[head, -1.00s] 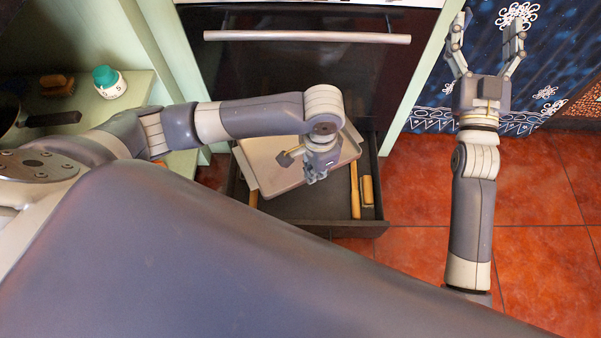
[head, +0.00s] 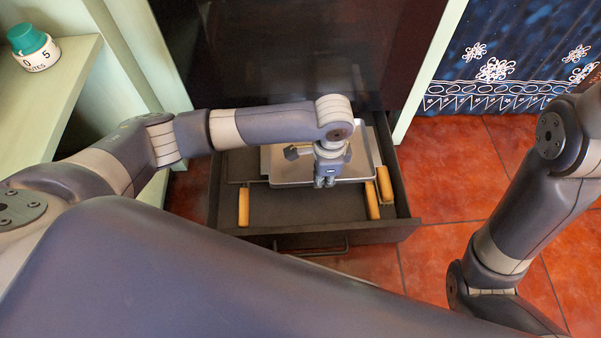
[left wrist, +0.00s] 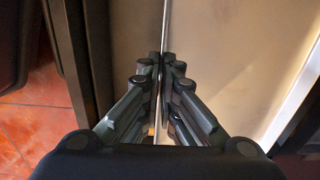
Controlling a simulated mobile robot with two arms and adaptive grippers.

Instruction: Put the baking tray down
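The baking tray (head: 362,160) is a flat grey metal sheet, inside the outline of the open dark drawer (head: 290,236) under the oven. It lies toward the drawer's back, partly hidden by my left arm. I cannot tell whether it touches the drawer floor. My left gripper (head: 325,183) points down at the tray's front edge. In the left wrist view, the left fingers (left wrist: 162,62) are closed together on the thin rim of the tray (left wrist: 225,50). My right arm runs off the right edge of the head view, and its gripper is out of sight.
Wooden handles lie in the drawer, one at the left (head: 243,207) and two at the right (head: 385,185). The dark oven front (head: 290,50) stands behind. A green-topped timer (head: 34,47) sits on the pale shelf at left. Red tiled floor (head: 450,165) is clear at right.

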